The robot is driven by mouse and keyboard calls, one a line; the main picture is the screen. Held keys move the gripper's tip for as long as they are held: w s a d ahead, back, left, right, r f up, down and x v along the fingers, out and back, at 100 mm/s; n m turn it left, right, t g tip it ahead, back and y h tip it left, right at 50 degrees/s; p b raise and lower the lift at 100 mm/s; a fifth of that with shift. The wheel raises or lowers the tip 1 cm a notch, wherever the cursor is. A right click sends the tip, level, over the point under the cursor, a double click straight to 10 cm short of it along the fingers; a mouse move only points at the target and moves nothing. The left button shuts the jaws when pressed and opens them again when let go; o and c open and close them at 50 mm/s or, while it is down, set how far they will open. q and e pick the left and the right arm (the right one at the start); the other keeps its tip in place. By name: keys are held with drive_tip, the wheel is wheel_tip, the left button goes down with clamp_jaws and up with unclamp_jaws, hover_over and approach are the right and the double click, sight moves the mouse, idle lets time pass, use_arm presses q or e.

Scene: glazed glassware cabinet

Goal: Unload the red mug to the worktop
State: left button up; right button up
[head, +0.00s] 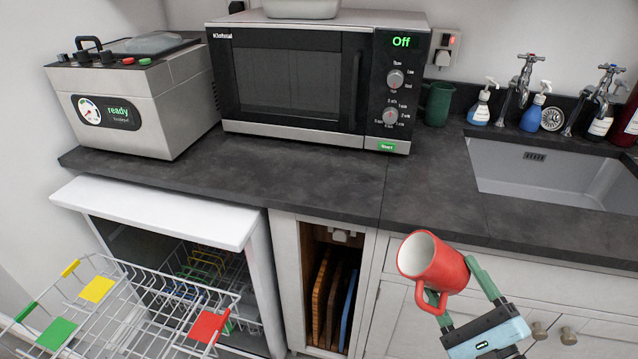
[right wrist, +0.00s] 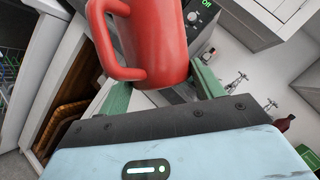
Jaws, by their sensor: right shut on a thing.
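The red mug (head: 447,266) has a white inside and is tilted, its mouth toward the upper left in the head view. My right gripper (head: 459,284) is shut on the mug and holds it in front of the cabinet doors, near the worktop's front edge. In the right wrist view the mug (right wrist: 155,45) sits between the green fingers, with its handle to the left. The dark grey worktop (head: 300,190) runs behind it, with bare room in front of the microwave. My left gripper is not in view.
The microwave (head: 300,85), a grey appliance (head: 135,105) and a green mug (head: 437,104) stand on the worktop. The sink (head: 550,172) is at the right. The dishwasher's wire rack (head: 125,300) is pulled out at the lower left. Boards (head: 330,295) stand in a slot.

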drive_tip(key=shift+f+m, duration=0.2)
drive_tip(key=shift+m, duration=0.5)
drive_tip(key=shift+r+m+t+h+b, duration=0.25)
drive_tip(key=shift+m+t+h+b, duration=0.05)
drive_tip(key=shift+m+t, duration=0.1)
drive_tip(key=m+h+b, duration=0.1)
drive_tip(key=m, duration=0.2)
drive_tip(key=m+t+h+b, duration=0.1)
drive_tip(key=m, duration=0.2)
drive_tip(key=m+t+h+b, duration=0.1)
drive_tip(key=m+h, duration=0.1)
drive_tip(key=m, duration=0.1)
drive_tip(key=shift+f+m+b, duration=0.2)
drive_tip(key=shift+m+b, duration=0.2)
drive_tip(key=m+h, duration=0.1)
drive_tip(key=m, duration=0.1)
drive_tip(key=shift+r+m+h, duration=0.2)
drive_tip(key=shift+m+h, duration=0.1)
drive_tip(key=shift+h, duration=0.1)
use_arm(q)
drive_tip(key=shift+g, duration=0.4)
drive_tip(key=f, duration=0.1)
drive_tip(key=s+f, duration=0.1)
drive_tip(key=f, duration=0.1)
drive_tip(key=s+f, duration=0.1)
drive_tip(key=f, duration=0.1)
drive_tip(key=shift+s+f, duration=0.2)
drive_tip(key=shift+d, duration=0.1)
